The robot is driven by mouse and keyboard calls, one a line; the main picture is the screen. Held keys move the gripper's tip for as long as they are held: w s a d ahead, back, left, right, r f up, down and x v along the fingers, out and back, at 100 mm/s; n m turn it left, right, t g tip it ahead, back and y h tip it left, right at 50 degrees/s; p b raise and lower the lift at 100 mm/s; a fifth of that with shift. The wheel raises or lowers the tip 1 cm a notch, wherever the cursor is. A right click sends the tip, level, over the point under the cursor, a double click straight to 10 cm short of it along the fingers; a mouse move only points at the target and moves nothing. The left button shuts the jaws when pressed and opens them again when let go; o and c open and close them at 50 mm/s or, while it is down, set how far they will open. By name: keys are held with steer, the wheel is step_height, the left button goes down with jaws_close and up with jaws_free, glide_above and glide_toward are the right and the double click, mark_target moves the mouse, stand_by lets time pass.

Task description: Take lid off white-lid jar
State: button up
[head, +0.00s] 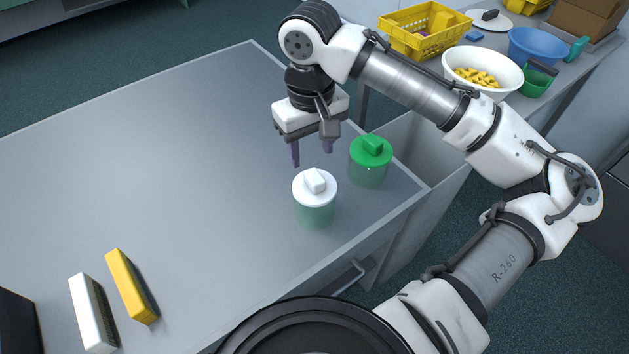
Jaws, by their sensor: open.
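The white-lid jar (315,211) stands upright on the grey table. It has a greenish see-through body and a white lid (315,187) with a block-shaped knob on top. The lid sits on the jar. My gripper (311,157) points down with its two purple fingers apart and nothing between them. In the picture, its fingertips are just above the white lid and apart from its knob. A green-lid jar (369,165) stands to the right, near the table's right edge, with its lid on.
A yellow block (131,286) and a white block (92,313) lie at the table's front left. The grey tabletop (170,165) is clear left of the jars. A side counter at the upper right holds a yellow basket (424,32), bowls and boxes.

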mark_target(315, 176)
steer(key=f, duration=0.1)
steer(key=f+p, duration=0.1)
steer(key=f, duration=0.3)
steer(key=shift+s+d+f, duration=0.2)
steer(key=shift+s+d, duration=0.1)
steer(key=shift+f, duration=0.55)
steer(key=c, duration=1.1)
steer(key=shift+r, duration=0.15)
